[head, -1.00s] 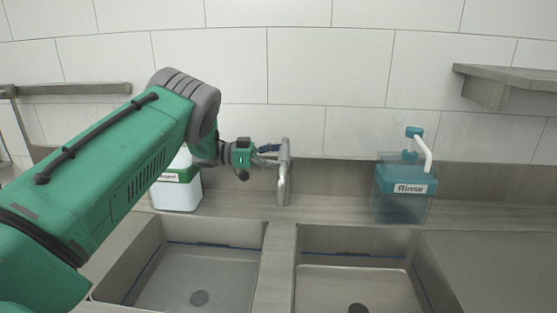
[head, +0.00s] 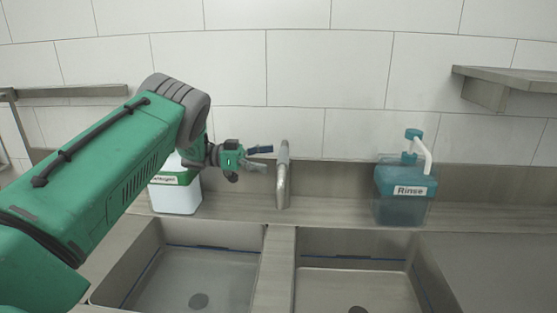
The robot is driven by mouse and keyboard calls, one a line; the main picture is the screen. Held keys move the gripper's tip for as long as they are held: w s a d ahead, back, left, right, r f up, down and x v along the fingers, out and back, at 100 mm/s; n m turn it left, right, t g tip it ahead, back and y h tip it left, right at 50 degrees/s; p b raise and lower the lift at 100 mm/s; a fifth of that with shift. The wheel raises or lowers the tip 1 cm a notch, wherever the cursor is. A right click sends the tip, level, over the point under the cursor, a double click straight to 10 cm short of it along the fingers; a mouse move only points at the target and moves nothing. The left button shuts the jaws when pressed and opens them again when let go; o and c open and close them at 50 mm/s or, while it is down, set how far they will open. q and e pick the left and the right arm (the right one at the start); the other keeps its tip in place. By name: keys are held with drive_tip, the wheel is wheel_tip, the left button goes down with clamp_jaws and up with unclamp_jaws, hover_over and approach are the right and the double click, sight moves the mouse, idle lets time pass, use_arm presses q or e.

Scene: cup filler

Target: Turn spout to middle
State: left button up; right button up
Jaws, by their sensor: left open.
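The metal spout (head: 283,175) stands on the ledge behind the divider between the two sink basins. It rises upright and its outlet end hangs over the divider, pointing toward me. My left gripper (head: 262,157) is just left of the spout's upper part, with its fingers pointing right toward it. The fingers are spread open and empty, and a small gap shows between them and the spout. My right gripper is out of the picture.
A white bottle with a green label (head: 176,190) stands behind my left arm. A teal Rinse bottle (head: 405,191) stands right of the spout. The left basin (head: 200,262) and right basin (head: 350,260) look empty. A shelf (head: 505,80) juts out at upper right.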

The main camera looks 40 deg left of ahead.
use_arm(q)
drive_tip(key=v, duration=0.9)
drive_tip(key=shift+w+f, duration=0.15)
drive_tip(key=shift+f, duration=0.1)
drive_tip(key=shift+f, duration=0.1)
